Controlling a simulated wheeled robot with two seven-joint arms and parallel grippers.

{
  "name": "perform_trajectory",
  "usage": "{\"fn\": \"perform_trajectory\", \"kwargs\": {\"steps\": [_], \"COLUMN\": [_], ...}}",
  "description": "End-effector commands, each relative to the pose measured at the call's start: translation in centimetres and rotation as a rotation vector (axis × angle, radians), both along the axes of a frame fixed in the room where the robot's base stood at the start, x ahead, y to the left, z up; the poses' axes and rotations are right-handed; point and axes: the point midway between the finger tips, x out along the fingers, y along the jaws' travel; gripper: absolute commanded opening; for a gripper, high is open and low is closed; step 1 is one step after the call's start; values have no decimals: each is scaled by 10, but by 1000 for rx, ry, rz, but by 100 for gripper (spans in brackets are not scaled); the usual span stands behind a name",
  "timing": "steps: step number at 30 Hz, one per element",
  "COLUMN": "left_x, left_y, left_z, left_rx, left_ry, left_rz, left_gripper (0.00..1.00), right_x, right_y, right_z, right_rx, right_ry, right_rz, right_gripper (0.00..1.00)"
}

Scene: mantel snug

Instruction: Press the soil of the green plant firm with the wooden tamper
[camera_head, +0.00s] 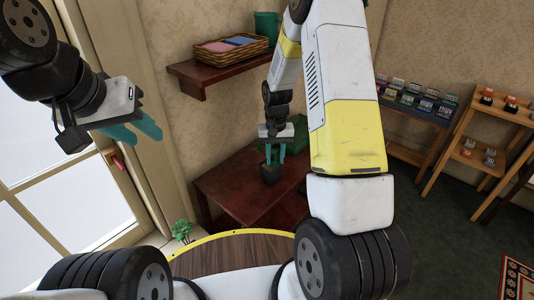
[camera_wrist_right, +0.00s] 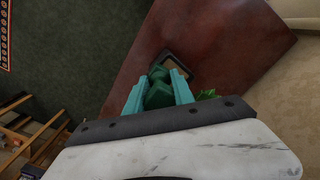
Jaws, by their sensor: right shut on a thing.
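My right gripper (camera_head: 274,152) is over the dark red table. In the right wrist view its teal fingers (camera_wrist_right: 160,88) are shut on a dark green piece (camera_wrist_right: 158,94), which I take for the tamper; no bare wood shows on it. A dark pot (camera_head: 270,174) is just below the gripper; the wrist view shows its square rim and brown soil (camera_wrist_right: 178,66). Green leaves (camera_wrist_right: 206,95) show beside the fingers, partly hidden by my gripper. I cannot tell whether the held piece touches the soil. My left gripper (camera_head: 146,136) is open and empty near the window.
The red table (camera_head: 225,186) has bare space left of the pot. A green box-like thing (camera_head: 299,136) stands behind the gripper. A wall shelf (camera_head: 205,82) above holds a basket (camera_head: 229,49). Another small plant (camera_head: 181,230) is by the window. Display stands fill the right side.

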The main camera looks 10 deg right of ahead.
Motion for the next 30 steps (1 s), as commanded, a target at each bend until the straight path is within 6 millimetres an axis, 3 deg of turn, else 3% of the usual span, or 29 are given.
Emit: {"fn": "perform_trajectory", "kwargs": {"steps": [30], "left_x": [0], "left_y": [0], "left_z": [0], "left_rx": [0], "left_ry": [0], "left_rz": [0], "left_gripper": [36], "right_x": [0], "right_y": [0], "right_z": [-16], "right_rx": [0], "right_ry": [1], "right_rz": [0], "right_gripper": [0]}}
